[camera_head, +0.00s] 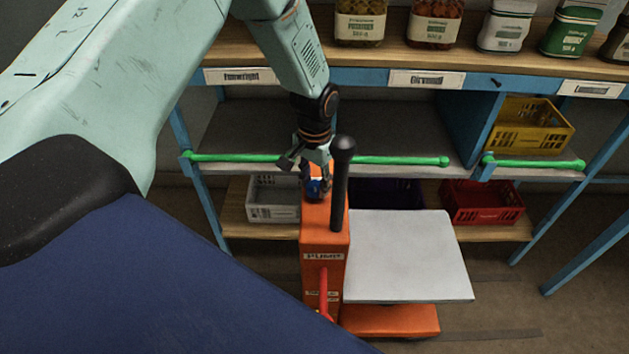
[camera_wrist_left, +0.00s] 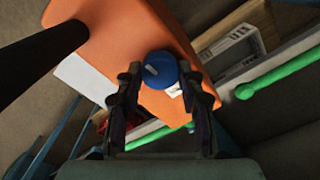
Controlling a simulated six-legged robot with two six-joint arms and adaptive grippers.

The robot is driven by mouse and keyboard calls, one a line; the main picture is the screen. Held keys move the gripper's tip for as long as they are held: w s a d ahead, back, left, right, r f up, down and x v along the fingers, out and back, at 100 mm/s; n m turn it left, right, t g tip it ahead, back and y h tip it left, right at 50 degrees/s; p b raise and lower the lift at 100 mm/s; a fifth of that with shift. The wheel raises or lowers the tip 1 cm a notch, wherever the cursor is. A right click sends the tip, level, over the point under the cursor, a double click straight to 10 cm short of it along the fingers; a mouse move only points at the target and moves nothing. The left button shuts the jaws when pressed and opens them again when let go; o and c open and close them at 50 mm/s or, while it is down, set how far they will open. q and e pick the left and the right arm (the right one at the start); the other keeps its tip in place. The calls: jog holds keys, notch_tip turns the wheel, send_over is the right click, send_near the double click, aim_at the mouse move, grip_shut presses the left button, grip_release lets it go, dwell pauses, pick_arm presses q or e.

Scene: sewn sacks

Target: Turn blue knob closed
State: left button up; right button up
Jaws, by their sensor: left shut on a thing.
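The blue knob (camera_head: 315,187) sits on top of an orange pump unit (camera_head: 318,242) labelled PUMP. In the left wrist view the knob (camera_wrist_left: 160,70) is round with a white line on its face, and it lies between my fingertips. My left gripper (camera_head: 314,174) reaches down from above and is shut on the knob. In the left wrist view the left gripper (camera_wrist_left: 158,80) has one finger on each side of it. My right gripper is not in view.
A black upright lever (camera_head: 341,180) stands close beside the knob. A red handle (camera_head: 324,295) is on the pump's front. A white platform (camera_head: 410,255) lies to the right. Behind are shelves with green rails (camera_head: 400,161), jars, and grey, yellow (camera_head: 528,126) and red (camera_head: 482,203) crates.

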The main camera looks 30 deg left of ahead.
aim_at(315, 186)
pick_arm(q)
jog(key=shift+c, duration=0.9)
jog(key=shift+m+p, duration=0.3)
jog(key=shift+m, duration=0.4)
jog(key=o, duration=1.2)
jog(key=shift+c, duration=0.2)
jog(key=shift+r, duration=0.1)
notch_tip(315, 186, up, 12)
jog(key=shift+s, duration=0.1)
